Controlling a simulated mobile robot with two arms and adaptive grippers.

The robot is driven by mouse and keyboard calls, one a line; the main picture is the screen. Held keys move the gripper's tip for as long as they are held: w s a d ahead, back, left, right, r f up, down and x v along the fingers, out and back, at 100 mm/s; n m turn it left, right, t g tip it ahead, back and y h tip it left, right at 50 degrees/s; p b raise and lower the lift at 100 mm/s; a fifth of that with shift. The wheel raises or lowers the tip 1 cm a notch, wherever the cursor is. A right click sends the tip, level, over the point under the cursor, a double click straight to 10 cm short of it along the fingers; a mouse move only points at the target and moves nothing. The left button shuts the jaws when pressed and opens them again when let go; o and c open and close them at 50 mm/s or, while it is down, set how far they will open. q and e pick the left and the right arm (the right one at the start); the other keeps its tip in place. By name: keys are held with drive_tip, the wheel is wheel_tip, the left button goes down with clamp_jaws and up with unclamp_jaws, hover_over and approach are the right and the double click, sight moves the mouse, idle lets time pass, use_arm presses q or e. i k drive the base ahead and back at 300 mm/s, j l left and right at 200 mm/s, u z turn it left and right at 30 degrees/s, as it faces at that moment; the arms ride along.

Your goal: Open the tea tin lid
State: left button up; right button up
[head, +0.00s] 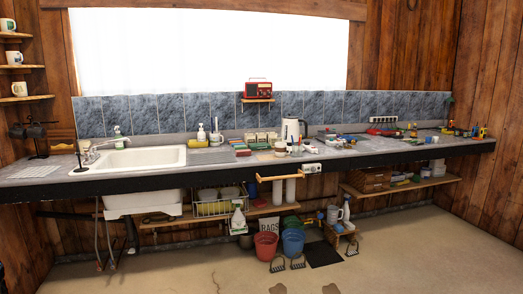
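I cannot make out the tea tin for sure in the head view; things on the counter (395,152) are small at this distance. A white electric kettle (293,131) stands upright near the middle of the counter. Several small containers (262,137) stand in a group just left of the kettle, and I cannot tell whether one is the tin or has a lid. Neither of my grippers is in view.
A white sink (135,159) is set into the counter's left part. Small items crowd the counter's right part. The front floor (420,262) is mostly clear.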

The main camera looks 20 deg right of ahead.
sight(262, 146)
drive_tip(key=i+l+u, duration=0.1)
drive_tip(key=i, duration=0.4)
drive_tip(key=i+l, duration=0.3)
drive_tip(key=i, duration=0.15)
drive_tip(key=i+u, duration=0.05)
